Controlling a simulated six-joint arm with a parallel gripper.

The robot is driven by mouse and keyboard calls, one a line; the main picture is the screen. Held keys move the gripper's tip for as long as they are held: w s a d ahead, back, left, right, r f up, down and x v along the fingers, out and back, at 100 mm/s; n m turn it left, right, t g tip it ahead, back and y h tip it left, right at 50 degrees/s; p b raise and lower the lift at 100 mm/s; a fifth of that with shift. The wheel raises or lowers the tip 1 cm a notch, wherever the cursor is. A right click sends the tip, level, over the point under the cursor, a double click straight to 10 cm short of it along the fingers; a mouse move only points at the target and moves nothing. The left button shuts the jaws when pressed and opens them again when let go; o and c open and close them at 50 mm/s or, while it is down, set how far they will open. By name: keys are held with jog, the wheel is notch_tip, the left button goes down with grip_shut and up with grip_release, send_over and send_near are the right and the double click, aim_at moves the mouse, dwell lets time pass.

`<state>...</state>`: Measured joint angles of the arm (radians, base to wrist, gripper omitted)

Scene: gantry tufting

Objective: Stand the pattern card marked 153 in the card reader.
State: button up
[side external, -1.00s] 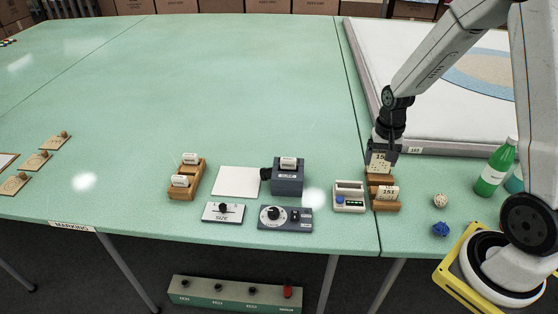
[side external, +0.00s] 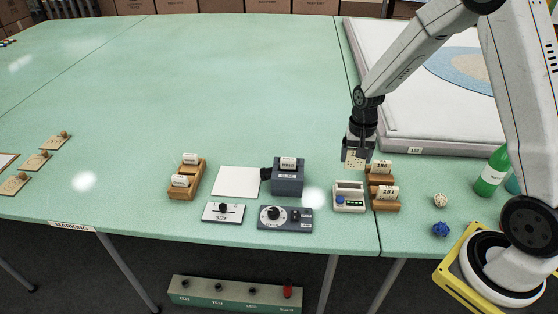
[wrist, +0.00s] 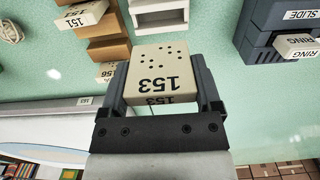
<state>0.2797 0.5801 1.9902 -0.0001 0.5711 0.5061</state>
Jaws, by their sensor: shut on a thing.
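My gripper (side external: 358,148) is shut on the cream pattern card marked 153 (wrist: 153,82), which has rows of small punched holes. The card also shows below the jaws in the side view (side external: 352,159). My gripper holds it in the air behind a small pale device (side external: 349,190) with a blue button and green display. A dark grey box (side external: 288,182) with a card marked RING (wrist: 297,45) stands further left. I cannot tell for certain which of these two is the card reader.
A stepped wooden rack (side external: 384,206) right of the pale device holds cards 151 (side external: 389,191) and 156 (side external: 380,167). A dial panel (side external: 285,218), white sheet (side external: 237,181) and wooden card holder (side external: 187,190) lie left. A green bottle (side external: 492,172) stands right.

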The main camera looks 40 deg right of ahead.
jog(key=shift+f, duration=4.4)
jog(key=shift+f, duration=0.1)
jog(key=o, duration=1)
jog(key=shift+r, duration=3.95)
